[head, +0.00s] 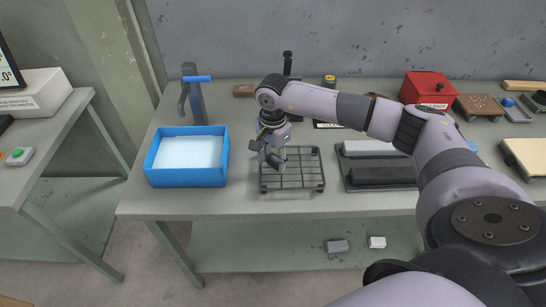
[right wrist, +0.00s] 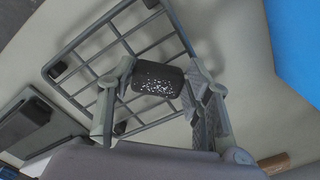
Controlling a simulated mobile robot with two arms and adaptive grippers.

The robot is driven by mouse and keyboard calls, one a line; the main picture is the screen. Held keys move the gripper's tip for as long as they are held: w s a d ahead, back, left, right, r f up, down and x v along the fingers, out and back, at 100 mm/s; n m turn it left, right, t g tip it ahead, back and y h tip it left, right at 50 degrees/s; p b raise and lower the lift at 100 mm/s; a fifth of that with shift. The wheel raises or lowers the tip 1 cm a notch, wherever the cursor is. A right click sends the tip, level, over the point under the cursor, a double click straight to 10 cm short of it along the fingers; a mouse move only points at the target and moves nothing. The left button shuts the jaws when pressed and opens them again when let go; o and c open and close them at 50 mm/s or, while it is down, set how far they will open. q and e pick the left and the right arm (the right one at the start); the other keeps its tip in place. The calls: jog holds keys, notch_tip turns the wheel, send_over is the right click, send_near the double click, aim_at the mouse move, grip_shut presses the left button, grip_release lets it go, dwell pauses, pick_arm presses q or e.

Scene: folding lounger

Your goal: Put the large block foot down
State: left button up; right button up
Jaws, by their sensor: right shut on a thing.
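My right gripper (head: 270,151) is above the left part of a dark wire rack (head: 305,184) on the bench. In the right wrist view its two fingers are shut on a dark block foot (right wrist: 158,79) with white specks on its face. The rack's bars (right wrist: 112,40) show behind and around the block foot in that view. I cannot tell whether the block foot touches the rack. In the head view the block foot is hard to make out at the gripper. My left gripper is not in view.
A blue tub (head: 187,178) of pale liquid stands left of the rack. A dark tray (head: 352,184) with bars lies to its right, under my right arm. A red box (head: 427,88) stands farther back. Two small blocks (head: 337,246) (head: 377,242) lie on the lower shelf.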

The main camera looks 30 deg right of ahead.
aim_at(273, 161)
jog(key=shift+f, duration=0.2)
jog(key=o, duration=1)
jog(key=shift+r, duration=0.1)
jog(key=shift+r, duration=0.45)
notch_tip(273, 161, up, 12)
jog(key=b, duration=0.3)
jog(key=shift+f, duration=0.25)
jog(key=shift+a, duration=0.1)
